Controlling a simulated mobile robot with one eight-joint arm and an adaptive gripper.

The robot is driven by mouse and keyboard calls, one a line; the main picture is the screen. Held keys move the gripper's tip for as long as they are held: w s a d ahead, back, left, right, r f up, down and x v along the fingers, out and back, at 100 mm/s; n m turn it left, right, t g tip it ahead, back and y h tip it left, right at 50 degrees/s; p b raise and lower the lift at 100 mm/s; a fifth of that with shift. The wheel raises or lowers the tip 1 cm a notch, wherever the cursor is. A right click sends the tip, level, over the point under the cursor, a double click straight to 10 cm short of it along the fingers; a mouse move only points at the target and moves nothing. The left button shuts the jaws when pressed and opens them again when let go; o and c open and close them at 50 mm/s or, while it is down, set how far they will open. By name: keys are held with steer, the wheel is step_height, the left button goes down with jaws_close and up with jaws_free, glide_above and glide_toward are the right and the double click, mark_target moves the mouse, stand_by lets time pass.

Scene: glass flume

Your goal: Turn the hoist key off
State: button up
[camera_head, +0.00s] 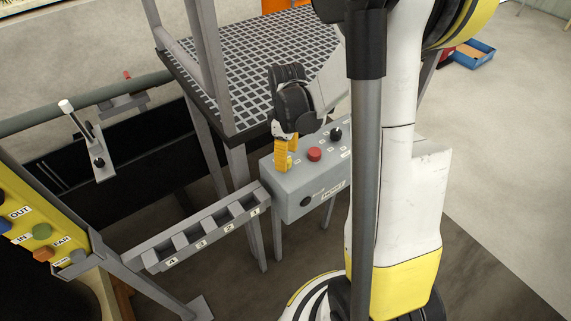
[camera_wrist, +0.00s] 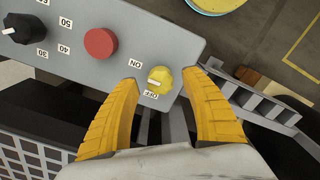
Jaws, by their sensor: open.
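The hoist key is a round yellow knob (camera_wrist: 160,80) with a white bar at its left side, set near the corner of the grey control box (camera_wrist: 190,42). "ON" and "OFF" labels are beside it; the bar lies roughly between them, so I cannot tell its setting for certain. My gripper (camera_wrist: 163,76) is open, its yellow fingers on either side of the knob, with gaps visible; contact is not seen. In the head view my gripper (camera_head: 287,153) points down at the top of the box (camera_head: 285,200); the key is hidden behind the fingers.
A red button (camera_wrist: 101,44) and a black dial (camera_wrist: 22,29) share the panel. A numbered slotted rack (camera_head: 200,232) adjoins the box. A grated platform (camera_head: 235,75) stands behind. A yellow button panel (camera_head: 28,218) is at far left. Open floor lies to the right.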

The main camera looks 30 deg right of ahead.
steer(key=shift+f, duration=1.1)
steer(key=c, duration=1.2)
steer(key=shift+m+b, duration=0.3)
steer(key=shift+m, duration=0.1)
steer(key=m, duration=0.3)
steer(key=shift+a+m, duration=0.1)
steer(key=shift+m, duration=0.3)
steer(key=m, duration=0.4)
steer(key=shift+m+b, duration=0.3)
steer(key=shift+b, duration=0.05)
steer(key=m, duration=0.4)
steer(key=shift+a, duration=0.1)
steer(key=m, duration=0.4)
steer(key=shift+m, duration=0.3)
